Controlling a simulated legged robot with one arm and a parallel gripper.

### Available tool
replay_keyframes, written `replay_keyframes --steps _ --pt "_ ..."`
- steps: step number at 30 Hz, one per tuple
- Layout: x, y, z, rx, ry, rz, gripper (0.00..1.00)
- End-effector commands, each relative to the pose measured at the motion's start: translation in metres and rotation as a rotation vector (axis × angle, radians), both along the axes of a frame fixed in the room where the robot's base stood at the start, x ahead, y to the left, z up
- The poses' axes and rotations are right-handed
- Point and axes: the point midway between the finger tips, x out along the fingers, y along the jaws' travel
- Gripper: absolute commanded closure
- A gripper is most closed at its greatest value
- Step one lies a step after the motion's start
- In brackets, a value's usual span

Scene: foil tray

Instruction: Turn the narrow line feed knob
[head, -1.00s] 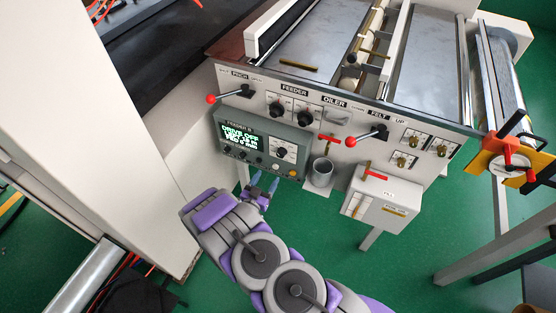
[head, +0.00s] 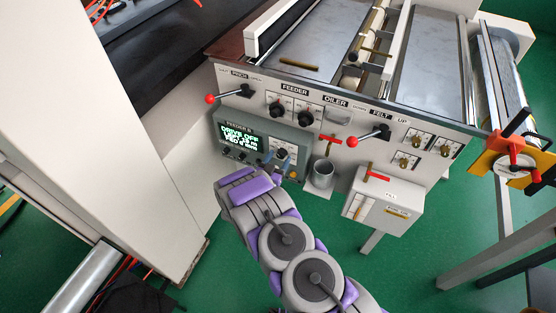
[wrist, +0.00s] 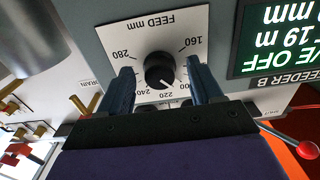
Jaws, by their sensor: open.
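The feed knob (wrist: 159,70) is a round black dial on a white plate marked "FEED mm". The plate has a printed scale including 160, 220, 240 and 280, and shows upside down in the wrist view. My gripper (wrist: 159,67) is open, with one blue finger on each side of the knob. A gap shows between each finger and the knob, and I cannot tell whether the fingertips touch the plate. In the head view my gripper (head: 279,163) is at the right part of the grey control box (head: 222,121), partly covering the dial area.
A lit display (head: 239,137) is left of the dial on the box. A red-knobbed lever (head: 211,99) and two black knobs (head: 277,110) sit on the panel above. A grey cup (head: 322,173) stands just right. Green floor (head: 320,245) is open below.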

Motion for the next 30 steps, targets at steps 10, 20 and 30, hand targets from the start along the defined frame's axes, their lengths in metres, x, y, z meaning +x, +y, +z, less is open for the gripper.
replay_keyframes --steps 10,20,30 --pt "-0.0003 0.0001 -0.0002 0.000 0.001 0.000 0.66" --pt "-0.0002 0.0008 -0.0002 -0.001 0.000 0.001 0.91" --pt "-0.0001 0.0012 0.0012 -0.085 0.031 0.002 0.91"
